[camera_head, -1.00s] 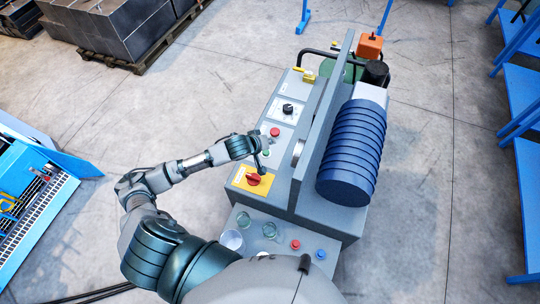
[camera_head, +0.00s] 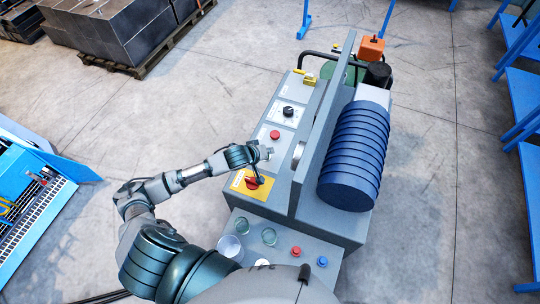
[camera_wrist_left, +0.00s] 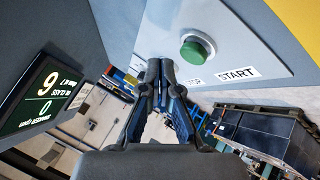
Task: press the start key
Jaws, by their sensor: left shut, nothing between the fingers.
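The start key is a round green button (camera_wrist_left: 197,48) in a pale collar on a light grey panel in the left wrist view, beside a label (camera_wrist_left: 237,74) reading START. In the head view I cannot make the key out, as my left gripper (camera_head: 266,153) covers that part of the machine's sloping panel. The left gripper is shut and empty. In the left wrist view its fingertips (camera_wrist_left: 160,66) appear left of and below the green button; I see no contact. My right gripper is in neither view.
A red rotary switch on a yellow plate (camera_head: 254,182) sits close below the gripper. A red button (camera_head: 275,134) and a black dial (camera_head: 288,110) sit above. Glass jars (camera_head: 269,237) stand on the lower shelf. A lit display (camera_wrist_left: 44,96) shows at left in the wrist view.

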